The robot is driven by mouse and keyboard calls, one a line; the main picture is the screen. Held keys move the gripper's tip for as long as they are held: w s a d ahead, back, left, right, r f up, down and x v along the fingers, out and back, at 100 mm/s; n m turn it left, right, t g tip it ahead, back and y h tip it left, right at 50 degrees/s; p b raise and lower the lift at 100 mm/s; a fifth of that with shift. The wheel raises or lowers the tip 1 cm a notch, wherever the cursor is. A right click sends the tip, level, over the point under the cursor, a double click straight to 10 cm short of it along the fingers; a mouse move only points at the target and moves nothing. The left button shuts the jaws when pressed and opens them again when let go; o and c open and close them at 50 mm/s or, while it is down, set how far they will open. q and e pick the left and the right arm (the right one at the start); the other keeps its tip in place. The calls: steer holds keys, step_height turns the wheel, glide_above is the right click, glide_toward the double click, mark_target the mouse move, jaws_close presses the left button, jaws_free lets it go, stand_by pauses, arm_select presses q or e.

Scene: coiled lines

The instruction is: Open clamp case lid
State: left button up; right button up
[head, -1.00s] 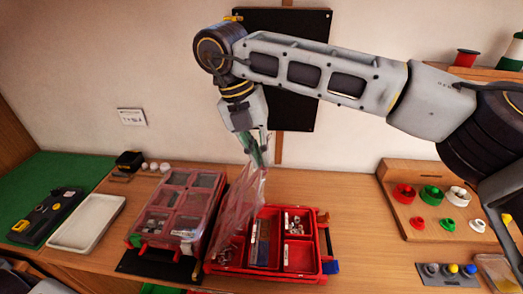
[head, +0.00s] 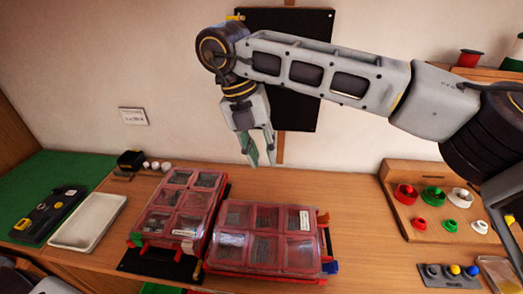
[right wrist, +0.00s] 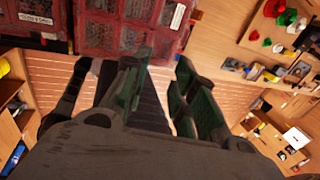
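Two red cases with clear, compartmented lids lie side by side on the bench. The right case (head: 265,237) has its lid down, and the left case (head: 177,205) has its lid down too. Their small white labels are too blurred to read, so I cannot tell which is the clamp case. My right gripper (head: 262,158) hangs behind and above the right case, apart from it, with its green-padded fingers spread and empty. In the right wrist view, the open fingers (right wrist: 160,85) show below the right case (right wrist: 128,25). My left gripper is not in view.
A white tray (head: 88,221) and a dark device (head: 48,212) on a green mat lie at the left. A wooden board with coloured spools (head: 435,205) stands at the right. A black panel (head: 292,100) is on the wall.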

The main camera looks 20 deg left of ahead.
steer(key=shift+r, duration=0.1)
steer(key=v, duration=1.1)
steer(key=shift+r, duration=0.4)
steer(key=shift+a, duration=0.1)
stand_by(0.5)
